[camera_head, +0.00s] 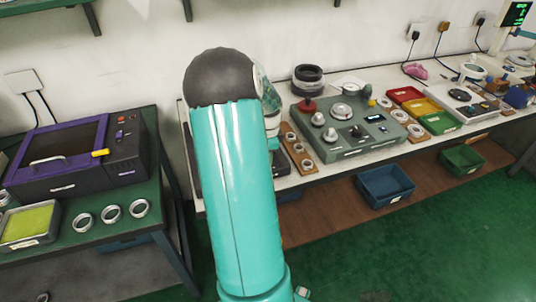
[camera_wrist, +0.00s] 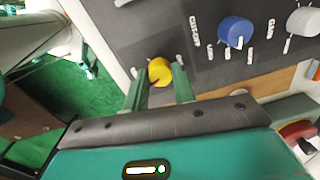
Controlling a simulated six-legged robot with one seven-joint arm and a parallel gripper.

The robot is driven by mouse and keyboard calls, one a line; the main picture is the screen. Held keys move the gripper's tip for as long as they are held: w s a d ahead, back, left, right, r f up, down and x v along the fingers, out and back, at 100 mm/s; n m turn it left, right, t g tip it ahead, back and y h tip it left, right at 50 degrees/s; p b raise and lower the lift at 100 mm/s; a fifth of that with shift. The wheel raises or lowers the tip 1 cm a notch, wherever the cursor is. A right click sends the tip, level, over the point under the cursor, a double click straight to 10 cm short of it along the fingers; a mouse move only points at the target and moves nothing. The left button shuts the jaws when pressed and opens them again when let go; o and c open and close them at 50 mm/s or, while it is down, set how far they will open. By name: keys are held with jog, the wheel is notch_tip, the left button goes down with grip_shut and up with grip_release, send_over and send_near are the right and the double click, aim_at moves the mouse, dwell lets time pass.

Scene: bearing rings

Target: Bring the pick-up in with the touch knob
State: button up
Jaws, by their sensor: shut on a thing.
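A yellow knob (camera_wrist: 160,71) sits on a dark control panel (camera_wrist: 200,75) in the wrist view. My gripper (camera_wrist: 159,80) has one finger on each side of it and is shut on it. The knob's lettering is too small to read, so I cannot confirm that it is the touch knob. A blue knob (camera_wrist: 235,32) and a grey knob (camera_wrist: 304,20) are on the same panel. In the head view my arm hides the gripper and most of this panel. I cannot make out the pick-up in either view.
A grey-green instrument (camera_head: 372,139) with a red-topped knob (camera_head: 307,105) stands right of my arm. A wooden strip with metal rings (camera_head: 298,148) lies between them. Coloured trays (camera_head: 425,106) are further right. A purple-framed machine (camera_head: 62,186) stands on the left bench.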

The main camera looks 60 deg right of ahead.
jog(key=o, duration=1)
jog(key=r, duration=1.3)
jog(key=shift+s+a+r, duration=0.15)
jog(key=shift+a+r, duration=0.05)
jog(key=shift+r, duration=0.2)
